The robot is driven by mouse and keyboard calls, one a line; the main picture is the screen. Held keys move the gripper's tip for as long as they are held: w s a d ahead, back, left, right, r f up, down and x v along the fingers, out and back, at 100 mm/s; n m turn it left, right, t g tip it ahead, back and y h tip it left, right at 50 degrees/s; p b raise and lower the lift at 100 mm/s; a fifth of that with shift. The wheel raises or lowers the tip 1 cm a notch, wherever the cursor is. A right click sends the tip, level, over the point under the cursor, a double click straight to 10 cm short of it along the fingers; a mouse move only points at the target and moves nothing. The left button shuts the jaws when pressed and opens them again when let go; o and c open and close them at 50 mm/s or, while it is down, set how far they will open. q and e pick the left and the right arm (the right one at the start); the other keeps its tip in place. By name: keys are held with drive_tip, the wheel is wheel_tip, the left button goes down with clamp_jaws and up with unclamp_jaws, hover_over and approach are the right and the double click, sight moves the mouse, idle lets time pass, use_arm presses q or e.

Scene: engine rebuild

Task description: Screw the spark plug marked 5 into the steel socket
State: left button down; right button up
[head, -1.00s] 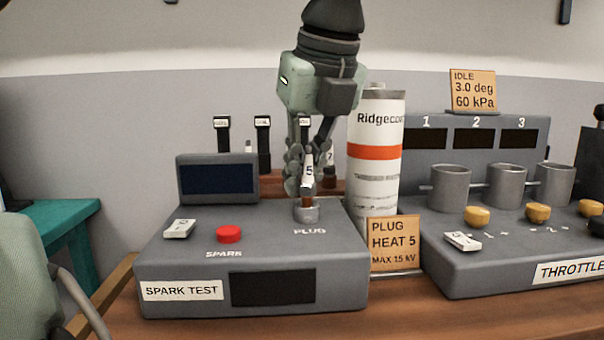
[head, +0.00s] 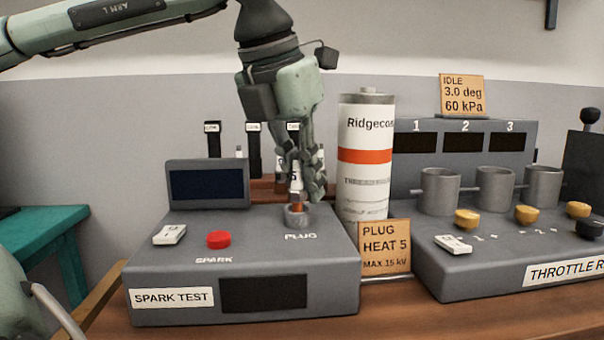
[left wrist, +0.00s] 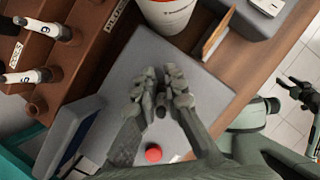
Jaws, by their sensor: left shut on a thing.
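The spark plug marked 5 (head: 296,188) is upright in the head view, its lower end at the steel socket (head: 298,216) on the spark test box. How deep it sits cannot be seen. My left gripper (head: 302,180) comes down from above, shut on the plug, with its fingers on either side and partly hiding the label. In the left wrist view my left gripper (left wrist: 161,97) has its fingertips around the plug's dark end (left wrist: 161,108); the socket is hidden there. A dark, two-fingered part at the right edge of that view appears to be my right gripper (left wrist: 298,92), small and unclear.
The spark test box (head: 240,292) has a red button (head: 219,239) and a white switch (head: 170,234). A tall Ridgecon canister (head: 366,185) stands close right of my gripper. A brown rack (left wrist: 75,70) with other plugs is behind. A plug card (head: 385,246) and throttle box (head: 480,262) are right.

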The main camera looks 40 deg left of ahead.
use_arm(q)
drive_tip(key=shift+d+m+h, duration=0.15)
drive_tip(key=shift+m+h, duration=0.25)
drive_tip(key=shift+m, duration=0.6)
drive_tip(key=m+p, duration=0.1)
drive_tip(key=m+h+p, duration=0.1)
drive_tip(key=m, duration=0.1)
drive_tip(key=shift+d+r, duration=0.2)
drive_tip(key=shift+d+f+m+h+p, duration=0.15)
drive_tip(key=shift+m+h+p, duration=0.2)
drive_tip(key=shift+m, duration=0.45)
drive_tip(key=c, duration=1.5)
unclamp_jaws()
drive_tip(key=shift+s, duration=0.1)
drive_tip(key=shift+c, duration=0.2)
